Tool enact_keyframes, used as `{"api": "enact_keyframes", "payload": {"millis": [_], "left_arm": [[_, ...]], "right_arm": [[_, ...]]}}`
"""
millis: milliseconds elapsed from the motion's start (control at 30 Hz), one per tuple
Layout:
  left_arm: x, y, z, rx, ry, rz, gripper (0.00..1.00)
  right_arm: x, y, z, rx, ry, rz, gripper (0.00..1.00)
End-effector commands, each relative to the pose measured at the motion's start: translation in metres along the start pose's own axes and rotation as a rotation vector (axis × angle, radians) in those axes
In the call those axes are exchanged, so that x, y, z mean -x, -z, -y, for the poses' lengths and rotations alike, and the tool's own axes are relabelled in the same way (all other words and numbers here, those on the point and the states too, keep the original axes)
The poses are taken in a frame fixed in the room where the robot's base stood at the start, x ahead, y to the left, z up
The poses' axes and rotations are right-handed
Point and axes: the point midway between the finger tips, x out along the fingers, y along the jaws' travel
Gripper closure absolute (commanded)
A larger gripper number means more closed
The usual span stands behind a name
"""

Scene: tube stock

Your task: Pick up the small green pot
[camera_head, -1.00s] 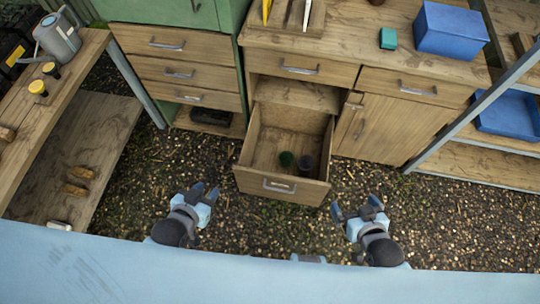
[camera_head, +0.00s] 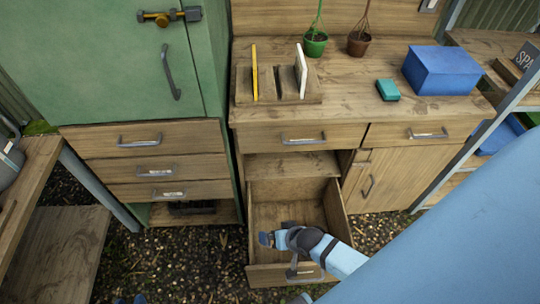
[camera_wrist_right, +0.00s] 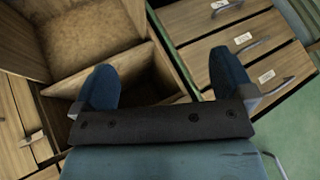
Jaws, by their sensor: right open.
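A small green pot (camera_head: 315,44) with a stem stands upright at the back of the wooden counter (camera_head: 350,82). Below it is an open drawer (camera_head: 332,216); its inside is partly hidden by my right arm, and I cannot make out the green thing seen there earlier. My right gripper (camera_head: 277,240) is over the drawer. In the right wrist view its fingers (camera_wrist_right: 163,80) are wide apart, with nothing between them and the drawer's wooden wall beyond. Only the fingertips of my left gripper (camera_head: 130,299) show at the bottom left edge; they are apart, over the gravel.
A brown pot (camera_head: 359,43) stands right of the green pot. A wooden holder (camera_head: 277,97), a teal block (camera_head: 388,90) and a blue box (camera_head: 448,69) are on the counter. A green cabinet (camera_head: 100,65) stands left, and a bench (camera_head: 25,185) is at far left. Gravel lies between.

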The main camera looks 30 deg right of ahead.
Motion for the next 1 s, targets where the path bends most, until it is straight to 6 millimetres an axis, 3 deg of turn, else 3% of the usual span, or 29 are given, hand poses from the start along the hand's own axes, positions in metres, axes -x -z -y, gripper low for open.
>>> {"api": "enact_keyframes", "payload": {"millis": [33,100,300,500,733,1000], "left_arm": [[-0.012,-0.017,-0.002,0.004,-0.008,-0.023,0.64],[-0.018,-0.02,-0.004,0.01,-0.018,-0.053,0.64],[-0.034,-0.031,-0.011,0.026,-0.047,-0.135,0.64],[-0.048,-0.044,-0.017,0.042,-0.077,-0.216,0.64],[-0.057,-0.056,-0.024,0.062,-0.112,-0.3,0.64],[-0.057,-0.055,-0.029,0.073,-0.134,-0.351,0.64]], "right_arm": [[-0.038,-0.013,-0.024,-0.082,-0.031,0.03,0.0],[-0.071,-0.02,-0.046,-0.215,-0.077,0.071,0.0],[-0.155,-0.032,-0.111,-0.594,-0.235,0.146,0.0],[-0.226,-0.036,-0.175,-0.981,-0.425,0.162,0.0],[-0.284,-0.032,-0.239,-1.4,-0.647,0.112,0.0],[-0.304,-0.027,-0.269,-1.639,-0.779,0.054,0.0]]}}
